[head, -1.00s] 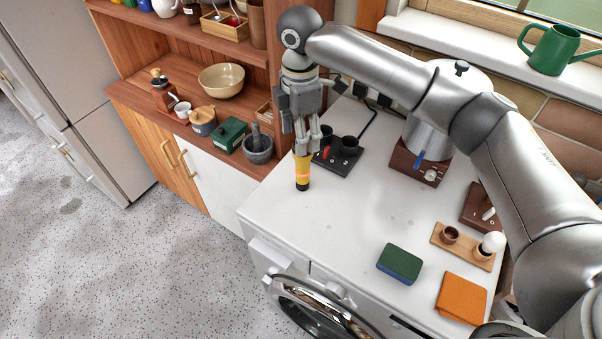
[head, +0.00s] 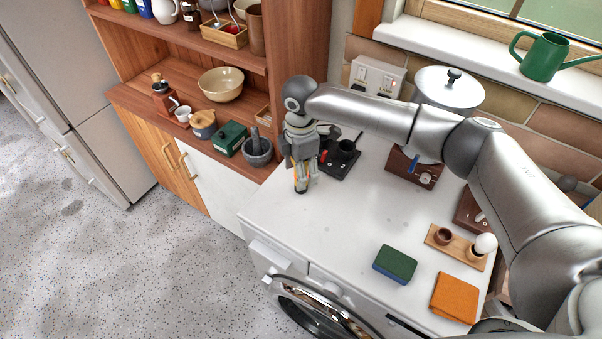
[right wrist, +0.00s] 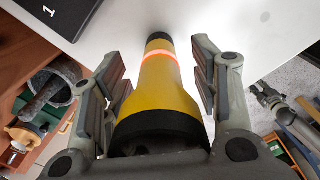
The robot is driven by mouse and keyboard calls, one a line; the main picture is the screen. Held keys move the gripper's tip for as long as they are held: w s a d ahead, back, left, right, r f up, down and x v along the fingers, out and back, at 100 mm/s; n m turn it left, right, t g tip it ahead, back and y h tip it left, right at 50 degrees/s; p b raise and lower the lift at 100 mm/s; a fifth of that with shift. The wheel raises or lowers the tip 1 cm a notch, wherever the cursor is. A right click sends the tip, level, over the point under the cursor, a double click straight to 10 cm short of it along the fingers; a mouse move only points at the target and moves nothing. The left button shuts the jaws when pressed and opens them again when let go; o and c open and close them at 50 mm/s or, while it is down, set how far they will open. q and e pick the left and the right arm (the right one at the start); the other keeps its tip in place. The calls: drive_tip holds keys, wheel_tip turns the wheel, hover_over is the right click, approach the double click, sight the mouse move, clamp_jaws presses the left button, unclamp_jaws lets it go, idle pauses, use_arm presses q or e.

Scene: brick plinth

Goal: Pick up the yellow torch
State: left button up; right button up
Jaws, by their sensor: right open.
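The yellow torch (right wrist: 158,95) has black ends and a glowing orange band. It stands on the white worktop near its left corner. My right gripper (head: 303,185) is lowered over it and hides most of it in the head view. In the right wrist view my right gripper (right wrist: 160,75) is open, with one finger on each side of the torch. Gaps show between the finger pads and the torch.
A black tray (head: 338,163) with dark cups stands close beside the torch. A mortar (head: 257,153) sits on the wooden shelf unit to the left. A green sponge (head: 395,263) and an orange cloth (head: 455,298) lie nearer the front of the white worktop (head: 350,215).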

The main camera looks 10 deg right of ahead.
drive_tip(key=c, duration=1.1)
drive_tip(key=shift+r, duration=0.1)
drive_tip(key=shift+c, duration=0.2)
drive_tip(key=shift+r, duration=0.1)
